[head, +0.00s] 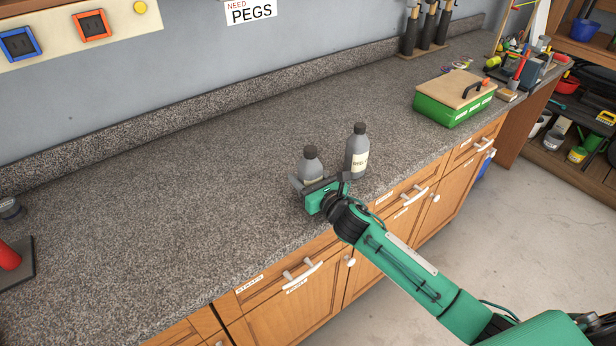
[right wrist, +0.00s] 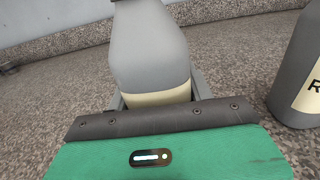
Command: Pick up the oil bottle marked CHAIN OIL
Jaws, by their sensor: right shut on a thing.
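A light grey bottle with a dark cap and a cream label (head: 311,162) stands on the speckled counter near its front edge. My right gripper (head: 317,184) is shut around this bottle. In the right wrist view the grey bottle (right wrist: 150,50) sits upright between the fingers, with its label mostly hidden by the gripper and its lettering unreadable. A second, darker grey bottle (head: 356,150) with a cream label stands to its right, apart from it. In the right wrist view the darker bottle (right wrist: 300,75) shows only the start of its label, an "R". My left gripper is out of view.
A green box with a wooden lid (head: 455,98) stands farther right on the counter. Dark cylinders (head: 425,30) stand at the back wall, with tools and clutter (head: 520,65) at the far right.

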